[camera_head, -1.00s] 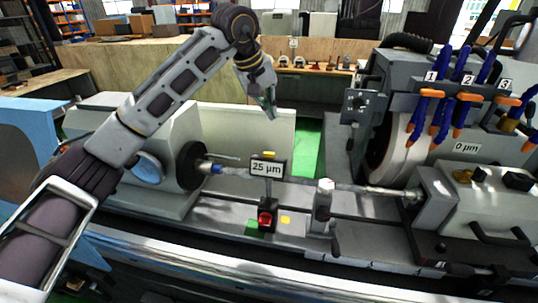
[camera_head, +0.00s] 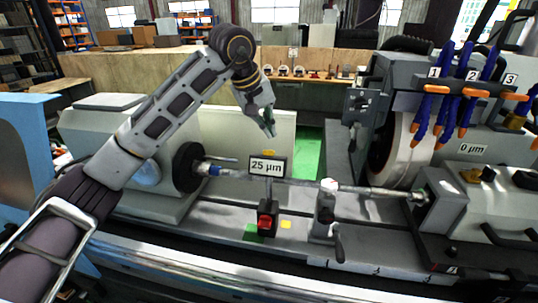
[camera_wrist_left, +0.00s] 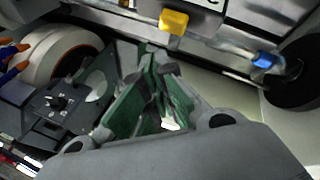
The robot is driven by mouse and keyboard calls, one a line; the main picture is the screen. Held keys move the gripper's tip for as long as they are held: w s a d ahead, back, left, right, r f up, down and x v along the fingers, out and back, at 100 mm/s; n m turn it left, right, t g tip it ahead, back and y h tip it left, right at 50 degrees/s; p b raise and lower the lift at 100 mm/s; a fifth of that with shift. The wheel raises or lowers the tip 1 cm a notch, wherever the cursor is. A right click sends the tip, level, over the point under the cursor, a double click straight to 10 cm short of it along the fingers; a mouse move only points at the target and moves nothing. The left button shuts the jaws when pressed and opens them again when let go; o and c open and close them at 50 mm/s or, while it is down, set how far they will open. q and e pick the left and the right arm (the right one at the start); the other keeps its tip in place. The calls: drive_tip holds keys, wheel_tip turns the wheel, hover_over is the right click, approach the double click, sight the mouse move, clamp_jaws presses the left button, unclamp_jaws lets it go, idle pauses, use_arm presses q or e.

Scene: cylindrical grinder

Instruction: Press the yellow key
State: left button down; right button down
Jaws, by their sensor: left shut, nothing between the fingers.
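A small yellow key (camera_head: 268,153) sits on the top edge of the display reading 25 µm (camera_head: 257,167), in the middle of the head view. It shows larger as a yellow block (camera_wrist_left: 173,21) at the top of the left wrist view. My left gripper (camera_head: 270,132) is shut and empty, pointing down, a little above the yellow key and apart from it in the head view. Its green-padded fingers (camera_wrist_left: 155,108) show in the left wrist view. My right gripper is in neither view.
Below the display stands a red button (camera_head: 265,221), between a green patch (camera_head: 252,231) and a flat yellow square (camera_head: 286,225). A shaft runs between the chuck (camera_head: 188,167) and the tailstock. The grinding wheel (camera_head: 398,148) stands at right with blue-orange hoses (camera_head: 443,95).

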use_arm(q)
drive_tip(key=shift+s+f+b, duration=0.3)
drive_tip(key=shift+f+b, duration=0.25)
drive_tip(key=shift+f, duration=0.25)
drive_tip(key=shift+s+a+f+b, duration=0.15)
drive_tip(key=shift+s+f+b, duration=0.2)
drive_tip(key=shift+f+b, duration=0.45)
idle(2.3)
drive_tip(key=shift+r, duration=0.1)
idle(0.3)
drive_tip(key=shift+w+r+p, duration=0.3)
drive_tip(key=shift+r+p, duration=0.45)
drive_tip(key=shift+w+d+r+p, duration=0.1)
drive_tip(key=shift+w+r+p, duration=0.2)
drive_tip(key=shift+r+p, duration=0.45)
drive_tip(key=shift+w+d+r+p, duration=0.1)
drive_tip(key=shift+w+r+p, duration=0.25)
drive_tip(key=shift+r+p, duration=0.35)
drive_tip(key=shift+w+d+r+p, duration=0.1)
drive_tip(key=shift+w+r+p, duration=0.2)
drive_tip(key=shift+r+p, duration=0.45)
drive_tip(key=shift+a, duration=0.1)
